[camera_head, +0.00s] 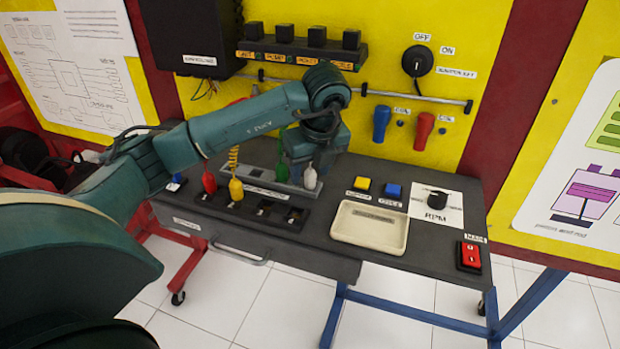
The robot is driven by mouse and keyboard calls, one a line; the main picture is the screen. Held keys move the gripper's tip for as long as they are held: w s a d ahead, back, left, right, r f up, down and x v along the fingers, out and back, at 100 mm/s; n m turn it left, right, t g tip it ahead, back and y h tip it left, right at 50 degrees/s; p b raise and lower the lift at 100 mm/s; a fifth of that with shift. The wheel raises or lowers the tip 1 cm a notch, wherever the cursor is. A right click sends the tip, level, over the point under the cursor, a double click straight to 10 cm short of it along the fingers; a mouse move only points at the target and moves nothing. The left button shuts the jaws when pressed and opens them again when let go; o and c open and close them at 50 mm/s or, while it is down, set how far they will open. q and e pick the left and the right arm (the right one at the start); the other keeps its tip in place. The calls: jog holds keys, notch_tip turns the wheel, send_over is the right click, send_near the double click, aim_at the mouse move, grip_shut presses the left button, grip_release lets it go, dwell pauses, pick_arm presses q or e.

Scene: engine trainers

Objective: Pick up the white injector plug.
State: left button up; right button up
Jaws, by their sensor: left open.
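The white injector plug (310,179) stands upright at the right end of a rack on the dark bench. My left gripper (308,167) comes in over the bench from the left and points down at the plug. It is open, with its jaws just above or around the plug's top; I cannot tell whether they touch. The gripper body hides the plug's upper end and any cable behind it. My right gripper is out of view.
Green (282,173), yellow (236,188) and red (209,182) plugs stand to the left. A strip of dark sockets (266,210) lies in front. A cream tray (370,228), yellow and blue buttons, and an RPM knob (437,198) are to the right.

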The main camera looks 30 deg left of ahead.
pick_arm(q)
jog(key=shift+f, duration=0.2)
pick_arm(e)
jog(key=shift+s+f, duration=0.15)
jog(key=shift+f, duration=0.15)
pick_arm(q)
jog(key=shift+c, duration=0.6)
grip_shut()
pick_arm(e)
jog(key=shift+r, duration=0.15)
pick_arm(q)
jog(key=shift+r, duration=0.1)
